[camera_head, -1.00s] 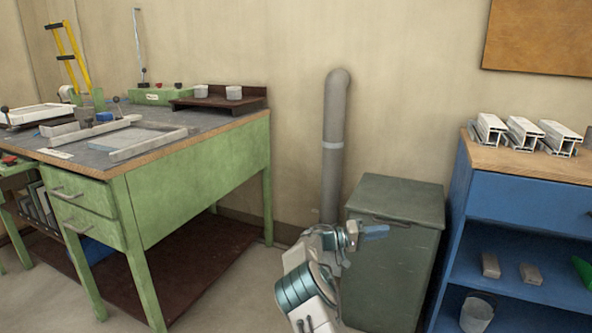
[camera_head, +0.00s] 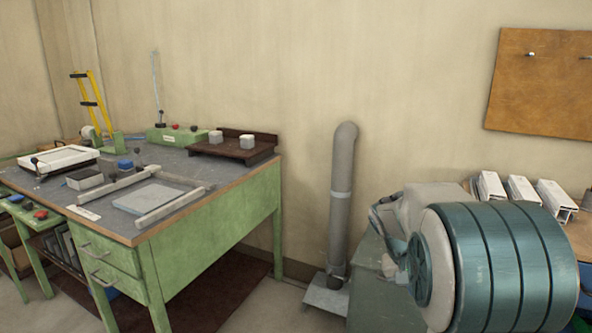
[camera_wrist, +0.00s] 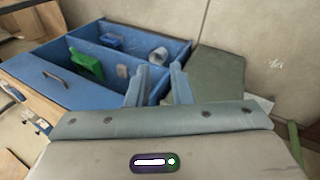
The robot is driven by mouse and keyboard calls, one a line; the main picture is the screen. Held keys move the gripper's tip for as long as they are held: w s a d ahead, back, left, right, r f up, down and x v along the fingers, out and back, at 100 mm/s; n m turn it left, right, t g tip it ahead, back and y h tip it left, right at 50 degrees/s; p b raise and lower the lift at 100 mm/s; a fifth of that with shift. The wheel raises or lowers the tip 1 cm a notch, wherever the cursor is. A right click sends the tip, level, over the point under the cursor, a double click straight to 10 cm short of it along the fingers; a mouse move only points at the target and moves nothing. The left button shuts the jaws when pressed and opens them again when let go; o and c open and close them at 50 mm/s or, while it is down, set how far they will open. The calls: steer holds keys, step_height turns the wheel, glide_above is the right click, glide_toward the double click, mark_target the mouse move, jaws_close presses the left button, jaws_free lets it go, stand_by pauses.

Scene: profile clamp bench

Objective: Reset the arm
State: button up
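My gripper (camera_wrist: 160,74) shows in the wrist view with its two blue-grey fingers apart and nothing visible between them. It is open and points toward the blue cabinet (camera_wrist: 60,88) and the grey-green cabinet (camera_wrist: 218,78), which lie beyond the fingers. In the head view my raised arm fills the lower right, close to the camera. The gripper itself cannot be made out there.
A green workbench (camera_head: 215,218) with frames and blocks stands at left. A grey pipe (camera_head: 342,190) rises by the wall. The wrist view shows a green object (camera_wrist: 87,66) and a bucket (camera_wrist: 158,54) in the cabinet.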

steer(key=s+a+r+n+t+y+p, duration=0.1)
steer(key=s+a+r+p, duration=0.3)
steer(key=s, duration=0.2)
steer(key=s+a+r+n+t+y+p, duration=0.1)
steer(key=s+a+r+y+p, duration=0.1)
steer(key=s+a+r+p, duration=0.2)
steer(key=s+a+r+t+y+p, duration=0.1)
steer(key=s+a+r+p, duration=0.3)
steer(key=s, duration=0.6)
steer(key=shift+s+a+r+n+y, duration=0.2)
steer(key=shift+r+n+y, duration=0.3)
steer(key=shift+r, duration=0.5)
